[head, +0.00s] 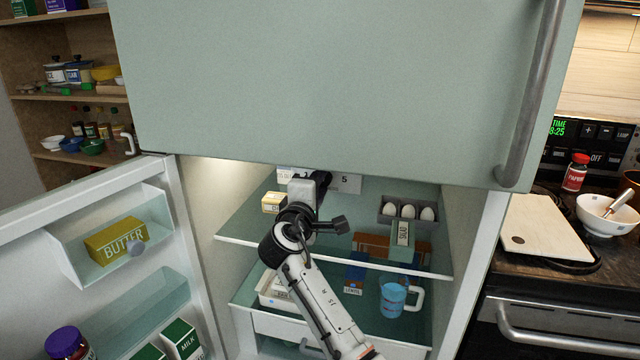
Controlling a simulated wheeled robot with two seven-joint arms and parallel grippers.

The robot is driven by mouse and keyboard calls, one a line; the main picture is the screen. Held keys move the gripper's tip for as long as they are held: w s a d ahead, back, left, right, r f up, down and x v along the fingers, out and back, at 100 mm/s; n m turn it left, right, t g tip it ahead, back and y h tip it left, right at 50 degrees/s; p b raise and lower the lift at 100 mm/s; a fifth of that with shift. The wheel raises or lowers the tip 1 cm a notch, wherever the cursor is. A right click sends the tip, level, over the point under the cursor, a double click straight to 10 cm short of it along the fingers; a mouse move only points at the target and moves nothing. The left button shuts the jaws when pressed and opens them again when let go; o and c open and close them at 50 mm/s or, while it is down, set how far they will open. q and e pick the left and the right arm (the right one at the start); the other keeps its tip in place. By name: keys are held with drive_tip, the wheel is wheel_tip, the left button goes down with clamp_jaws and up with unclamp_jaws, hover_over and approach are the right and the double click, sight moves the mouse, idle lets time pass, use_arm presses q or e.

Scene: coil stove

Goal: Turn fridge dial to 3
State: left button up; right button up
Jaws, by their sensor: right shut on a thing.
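The fridge dial's pale plate (347,184) is on the back wall of the open lower fridge compartment, just under the upper door's bottom edge. A number 5 shows at its right part. My right gripper (322,180) reaches in from below and is at the plate, shut on the dial. The gripper and wrist hide the dial itself, so I cannot tell its setting. My left gripper is not in view.
Glass shelves hold an egg tray (399,213), a salad carton (403,234) and a blue jug (392,299). The open lower door, at left, carries butter (117,240) and milk cartons (181,339). The closed upper door (340,80) hangs close above my gripper.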

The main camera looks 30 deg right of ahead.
drive_tip(key=shift+n, duration=0.7)
drive_tip(key=o, duration=1.1)
drive_tip(key=shift+c, duration=0.2)
drive_tip(key=b+v, duration=0.1)
drive_tip(key=v, duration=0.9)
drive_tip(key=shift+a+b, duration=0.25)
drive_tip(key=shift+b, duration=0.05)
